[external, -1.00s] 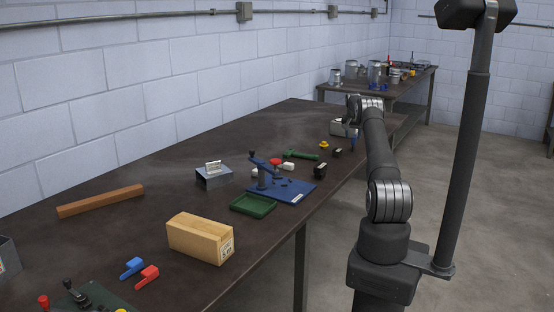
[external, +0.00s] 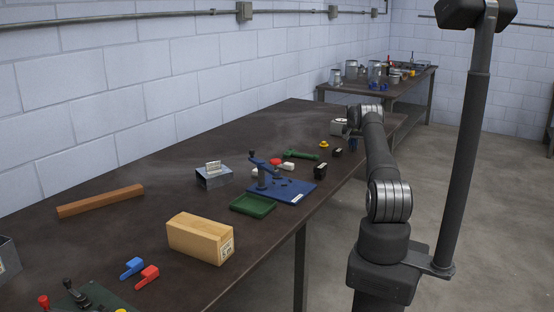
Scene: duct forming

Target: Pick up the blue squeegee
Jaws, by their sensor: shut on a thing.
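The blue squeegee (external: 353,146) is a small dark-blue shape at the far right end of the long dark table, close to the table edge. My gripper (external: 353,137) points down right above it, with its fingers shut on the squeegee. The fingers are small and partly hidden by my own forearm and wrist. I cannot tell whether the squeegee touches the table top.
A whitish box (external: 339,127) stands just left of my gripper. Black blocks (external: 320,171), a yellow piece (external: 324,145) and a green tool (external: 301,155) lie nearby. A blue-based press (external: 281,190) and a cardboard box (external: 200,238) stand nearer the camera.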

